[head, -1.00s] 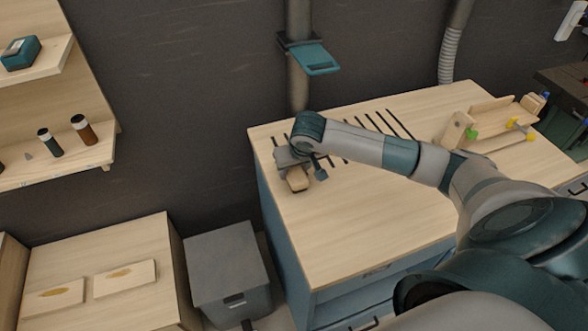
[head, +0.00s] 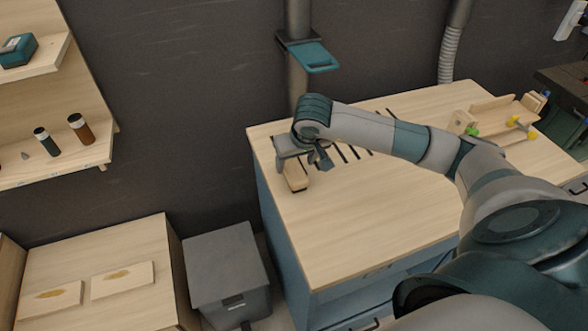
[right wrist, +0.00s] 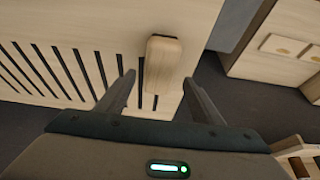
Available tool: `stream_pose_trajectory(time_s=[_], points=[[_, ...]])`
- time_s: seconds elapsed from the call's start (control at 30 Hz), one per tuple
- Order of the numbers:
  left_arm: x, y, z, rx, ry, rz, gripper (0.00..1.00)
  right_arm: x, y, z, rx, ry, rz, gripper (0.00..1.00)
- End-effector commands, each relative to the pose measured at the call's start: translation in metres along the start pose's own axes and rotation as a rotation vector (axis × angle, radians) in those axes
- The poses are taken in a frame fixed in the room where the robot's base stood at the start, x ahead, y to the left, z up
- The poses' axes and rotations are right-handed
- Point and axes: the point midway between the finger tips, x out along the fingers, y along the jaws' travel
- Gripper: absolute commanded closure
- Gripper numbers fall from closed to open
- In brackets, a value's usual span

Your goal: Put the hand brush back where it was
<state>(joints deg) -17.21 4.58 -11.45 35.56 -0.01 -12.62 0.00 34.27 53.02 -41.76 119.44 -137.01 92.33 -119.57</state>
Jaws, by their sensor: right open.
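The hand brush (head: 296,180), a light wooden block with rounded ends, lies on the workbench top near its left edge, at the end of the row of dark slots. It also shows in the right wrist view (right wrist: 162,64), between and just beyond the fingertips. My right gripper (head: 303,163) is open and empty above the brush, with a finger on either side in the wrist view (right wrist: 158,80). My left gripper is not in view.
The slotted workbench (head: 370,220) has free room in front. A wooden jig with coloured knobs (head: 490,122) stands at its back right. A grey bin (head: 228,268) and a low wooden cabinet (head: 120,245) stand to the left. A teal-handled pipe gate (head: 315,58) is behind.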

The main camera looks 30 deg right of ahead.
Motion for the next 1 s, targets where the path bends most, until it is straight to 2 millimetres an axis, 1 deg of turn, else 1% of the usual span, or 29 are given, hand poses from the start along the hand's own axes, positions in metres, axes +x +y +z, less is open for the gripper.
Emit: stream_pose_trajectory(time_s=[0.03, 0.2, 0.3, 0.4, 0.6, 1.0], points=[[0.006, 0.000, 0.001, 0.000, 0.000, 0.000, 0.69, -0.008, 0.000, 0.000, -0.003, 0.006, 0.000, 0.39], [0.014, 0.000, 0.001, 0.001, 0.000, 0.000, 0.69, -0.038, 0.000, 0.000, -0.001, 0.005, 0.000, 0.39], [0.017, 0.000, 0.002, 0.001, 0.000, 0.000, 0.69, -0.052, 0.000, -0.001, -0.001, 0.004, -0.001, 0.39], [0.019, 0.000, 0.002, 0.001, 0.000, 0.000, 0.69, -0.061, 0.000, 0.000, 0.000, 0.002, 0.000, 0.39], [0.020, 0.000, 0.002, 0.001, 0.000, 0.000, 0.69, -0.069, 0.000, 0.001, 0.000, 0.000, 0.002, 0.39], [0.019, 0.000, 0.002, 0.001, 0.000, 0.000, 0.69, -0.069, 0.000, 0.000, 0.000, 0.000, 0.001, 0.39]])
